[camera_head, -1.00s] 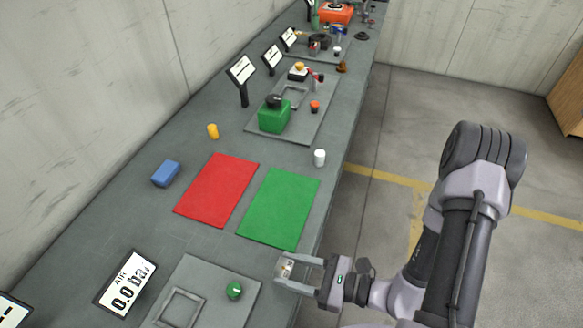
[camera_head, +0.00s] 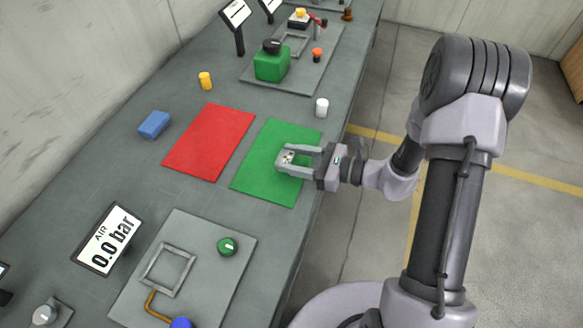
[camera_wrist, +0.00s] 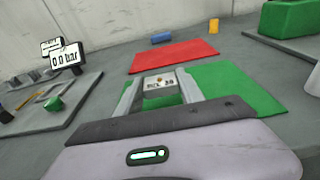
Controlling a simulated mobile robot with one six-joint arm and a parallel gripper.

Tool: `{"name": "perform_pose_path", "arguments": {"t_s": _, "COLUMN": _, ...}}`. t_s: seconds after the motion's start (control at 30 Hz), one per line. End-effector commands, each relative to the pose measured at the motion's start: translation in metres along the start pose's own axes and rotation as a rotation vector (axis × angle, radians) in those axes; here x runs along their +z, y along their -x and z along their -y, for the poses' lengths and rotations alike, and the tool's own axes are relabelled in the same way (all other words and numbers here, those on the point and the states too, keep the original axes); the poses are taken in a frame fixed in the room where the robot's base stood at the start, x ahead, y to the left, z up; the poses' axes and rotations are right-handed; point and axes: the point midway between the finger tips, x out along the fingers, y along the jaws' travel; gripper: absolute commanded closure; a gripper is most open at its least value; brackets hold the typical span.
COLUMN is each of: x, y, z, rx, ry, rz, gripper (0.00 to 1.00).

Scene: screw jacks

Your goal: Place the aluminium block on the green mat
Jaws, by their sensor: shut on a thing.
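The aluminium block (camera_head: 286,159) is a small grey metal block with small marks on its top. My gripper (camera_head: 288,161) is shut on it, with one finger on each side. In the head view the block appears over the middle of the green mat (camera_head: 262,185). In the wrist view the block (camera_wrist: 160,83) sits between the fingers, and the green mat (camera_wrist: 245,85) spreads behind and to the right. I cannot tell whether the block touches the mat or hangs above it.
A red mat (camera_head: 208,145) lies left of the green one. A blue block (camera_head: 154,125), a yellow cylinder (camera_head: 205,81) and a white cylinder (camera_head: 321,107) stand around the mats. A grey plate with a green knob (camera_head: 227,246) and a gauge display (camera_head: 107,238) are nearer.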

Motion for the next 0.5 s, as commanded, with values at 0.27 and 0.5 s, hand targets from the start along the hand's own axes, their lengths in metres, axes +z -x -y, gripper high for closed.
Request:
{"name": "perform_pose_path", "arguments": {"t_s": 0.27, "x": -0.032, "y": -0.005, "z": 0.0, "rx": -0.001, "ry": 0.0, "rz": 0.0, "gripper": 1.0}}
{"name": "perform_pose_path", "arguments": {"t_s": 0.5, "x": -0.036, "y": -0.005, "z": 0.0, "rx": -0.001, "ry": 0.0, "rz": 0.0, "gripper": 1.0}}
